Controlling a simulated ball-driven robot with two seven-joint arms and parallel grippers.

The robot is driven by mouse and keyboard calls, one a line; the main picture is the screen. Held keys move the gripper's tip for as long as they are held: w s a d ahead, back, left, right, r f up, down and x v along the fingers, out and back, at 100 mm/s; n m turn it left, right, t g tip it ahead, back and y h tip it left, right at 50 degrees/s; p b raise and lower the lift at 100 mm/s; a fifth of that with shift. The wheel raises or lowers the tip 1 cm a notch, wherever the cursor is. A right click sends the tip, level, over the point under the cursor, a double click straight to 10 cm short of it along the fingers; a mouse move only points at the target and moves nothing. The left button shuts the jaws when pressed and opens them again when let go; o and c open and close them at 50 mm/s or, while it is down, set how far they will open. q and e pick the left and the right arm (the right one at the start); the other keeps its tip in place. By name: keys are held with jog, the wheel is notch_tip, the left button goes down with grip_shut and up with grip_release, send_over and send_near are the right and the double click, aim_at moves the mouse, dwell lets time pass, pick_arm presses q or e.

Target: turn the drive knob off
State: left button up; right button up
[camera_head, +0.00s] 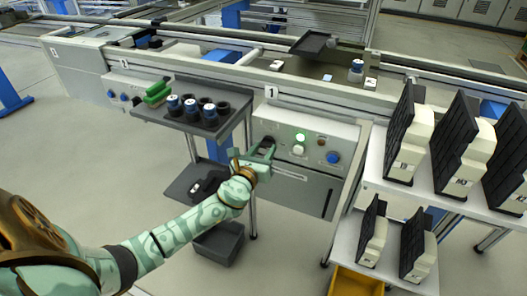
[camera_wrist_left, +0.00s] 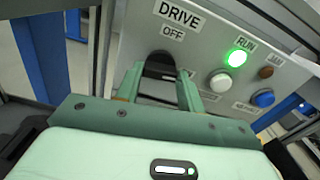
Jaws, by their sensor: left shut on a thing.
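The drive knob (camera_wrist_left: 160,64) is dark and sits on the grey control panel (camera_head: 338,131), below the labels DRIVE and OFF. In the head view, the knob (camera_head: 268,142) is at the panel's left side. My left gripper (camera_head: 261,152) reaches it from the front. In the left wrist view, the left gripper's (camera_wrist_left: 160,86) two green fingers stand on either side of the knob, shut on it. The knob's pointer direction is mostly hidden. The green RUN lamp (camera_wrist_left: 237,58) is lit. My right gripper is not in view.
A white button (camera_wrist_left: 221,82), a blue button (camera_wrist_left: 263,98) and a dark JAM lamp (camera_wrist_left: 265,72) are close by on the panel. A tray stand (camera_head: 150,110) with dark cups is left of the panel. A rack (camera_head: 440,190) with black-and-white parts stands right.

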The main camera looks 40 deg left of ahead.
pick_arm(q)
jog(key=n+b, duration=0.1)
jog(key=n, duration=0.8)
jog(key=shift+f+n+b, duration=0.1)
jog(key=shift+n+b, duration=0.25)
jog(key=shift+n, duration=1.85)
jog(key=shift+n+p, duration=0.3)
jog(key=shift+n, duration=1.2)
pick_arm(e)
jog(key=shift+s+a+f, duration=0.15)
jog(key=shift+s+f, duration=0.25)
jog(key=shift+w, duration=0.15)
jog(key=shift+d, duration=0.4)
